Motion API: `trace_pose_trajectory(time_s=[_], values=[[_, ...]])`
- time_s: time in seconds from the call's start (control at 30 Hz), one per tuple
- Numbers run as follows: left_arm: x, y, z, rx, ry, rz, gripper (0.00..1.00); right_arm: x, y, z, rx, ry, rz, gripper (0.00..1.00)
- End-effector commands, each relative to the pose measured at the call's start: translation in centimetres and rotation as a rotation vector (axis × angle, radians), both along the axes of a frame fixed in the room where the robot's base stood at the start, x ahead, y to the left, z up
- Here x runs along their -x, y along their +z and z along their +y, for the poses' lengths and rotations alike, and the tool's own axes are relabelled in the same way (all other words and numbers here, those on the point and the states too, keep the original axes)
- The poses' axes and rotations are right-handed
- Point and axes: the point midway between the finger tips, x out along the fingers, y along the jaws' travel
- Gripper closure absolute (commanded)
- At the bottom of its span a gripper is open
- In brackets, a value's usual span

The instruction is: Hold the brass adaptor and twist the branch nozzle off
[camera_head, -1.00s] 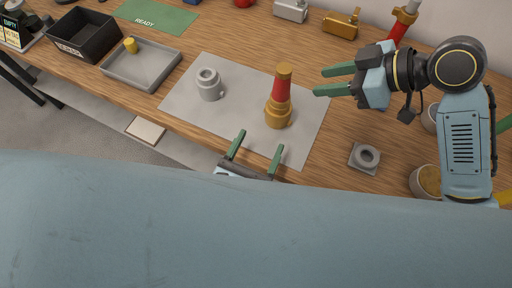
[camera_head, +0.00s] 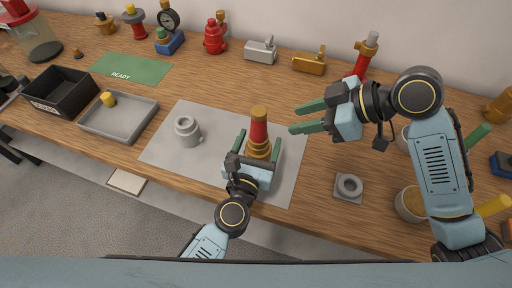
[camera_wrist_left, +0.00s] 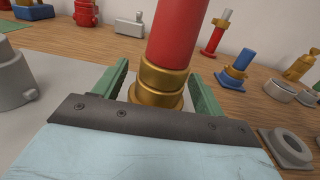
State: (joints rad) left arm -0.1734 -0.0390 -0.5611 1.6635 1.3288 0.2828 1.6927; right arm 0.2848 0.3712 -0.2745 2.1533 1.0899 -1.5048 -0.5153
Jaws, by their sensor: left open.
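The branch nozzle (camera_head: 258,132), red with a brass tip, stands upright on the brass adaptor (camera_head: 259,150) on a grey mat. In the left wrist view, the red barrel (camera_wrist_left: 178,35) rises from brass rings (camera_wrist_left: 162,80). My left gripper (camera_head: 258,145) is open, with one green finger on each side of the brass part. Gaps show between fingers and brass in the left wrist view. The adaptor's lower part is hidden by my gripper. My right gripper (camera_head: 296,118) is open and empty, to the right of the nozzle and apart from it.
A grey fitting (camera_head: 187,130) stands on the mat (camera_head: 160,152) left of the nozzle. A grey tray (camera_head: 118,132) with a yellow piece and a black bin (camera_head: 60,95) are further left. A grey square flange (camera_head: 349,188) lies right of the mat. Fittings line the wall.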

Motion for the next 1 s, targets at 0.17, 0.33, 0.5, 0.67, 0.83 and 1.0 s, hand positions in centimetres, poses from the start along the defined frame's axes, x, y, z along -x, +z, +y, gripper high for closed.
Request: trace_pose_trajectory(time_s=[0.17,0.33,0.5,0.67,0.83,1.0], values=[[0.01,-0.01,0.01,0.000,0.000,0.000,0.29,0.00,0.00,0.00,0.000,0.000,0.000,0.64],[0.02,-0.01,0.03,0.000,0.000,0.000,0.52,0.00,0.00,0.00,0.000,0.000,0.000,0.64],[0.03,-0.02,0.03,0.000,0.001,0.000,0.74,0.00,0.00,0.00,0.000,0.000,0.000,0.64],[0.04,-0.02,0.03,0.000,0.001,0.000,0.94,0.00,0.00,0.00,0.000,0.000,0.000,0.64],[0.04,-0.03,0.03,0.000,0.000,0.000,0.76,0.00,0.00,0.00,0.000,0.000,0.000,0.64],[0.04,-0.04,0.04,0.000,0.001,0.001,0.81,0.00,0.00,0.00,0.000,0.000,0.000,0.64]])
